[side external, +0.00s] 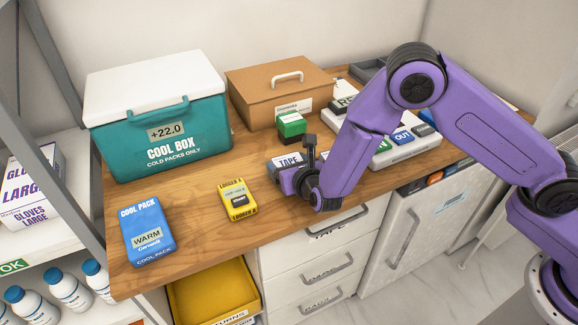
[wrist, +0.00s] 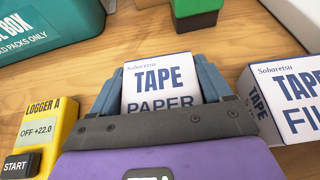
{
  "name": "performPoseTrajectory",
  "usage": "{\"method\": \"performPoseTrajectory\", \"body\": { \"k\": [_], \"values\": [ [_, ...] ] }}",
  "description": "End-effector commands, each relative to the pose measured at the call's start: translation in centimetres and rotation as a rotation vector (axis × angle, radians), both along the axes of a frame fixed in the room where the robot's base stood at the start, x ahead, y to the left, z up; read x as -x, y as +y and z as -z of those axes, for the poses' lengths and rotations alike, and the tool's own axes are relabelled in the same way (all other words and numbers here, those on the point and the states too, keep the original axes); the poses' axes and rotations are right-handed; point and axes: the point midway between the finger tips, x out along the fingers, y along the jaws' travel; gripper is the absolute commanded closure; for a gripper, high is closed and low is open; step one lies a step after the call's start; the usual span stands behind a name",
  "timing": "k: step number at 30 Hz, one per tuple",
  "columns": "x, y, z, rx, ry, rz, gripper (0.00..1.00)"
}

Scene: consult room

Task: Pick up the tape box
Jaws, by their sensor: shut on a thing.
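A white box labelled TAPE PAPER (wrist: 160,88) sits between the two blue-grey fingers of my gripper (wrist: 163,90) in the wrist view. The fingers are shut on its left and right sides. A second white box, labelled TAPE with a word starting FI (wrist: 290,95), stands just right of my gripper. In the side view, my gripper (side external: 287,170) is low over the wooden counter, at a white box labelled TAPE (side external: 288,160). My wrist hides part of this area. I cannot tell whether the held box touches the counter.
A yellow logger (side external: 238,200) lies left of my gripper, with a blue cool pack (side external: 147,232) farther left. A green and black box (side external: 291,126) stands behind. The teal cool box (side external: 160,135) and brown case (side external: 275,92) fill the back. Front counter between logger and pack is clear.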

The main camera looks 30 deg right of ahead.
Motion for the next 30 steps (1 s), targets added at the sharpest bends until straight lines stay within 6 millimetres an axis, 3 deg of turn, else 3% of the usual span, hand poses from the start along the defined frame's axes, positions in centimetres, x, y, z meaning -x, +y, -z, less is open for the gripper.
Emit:
{"method": "performPoseTrajectory", "body": {
  "k": [5,11,21,30],
  "values": [
    [0.0,0.0,-0.9,-0.002,-0.001,0.001,0.52],
    [0.0,0.0,-3.4,-0.004,-0.002,0.0,0.52],
    [4.5,-2.2,-9.1,-0.004,-0.002,-0.002,0.52],
    [9.9,-4.9,-11.7,-0.001,-0.001,-0.003,0.52]
  ]
}}
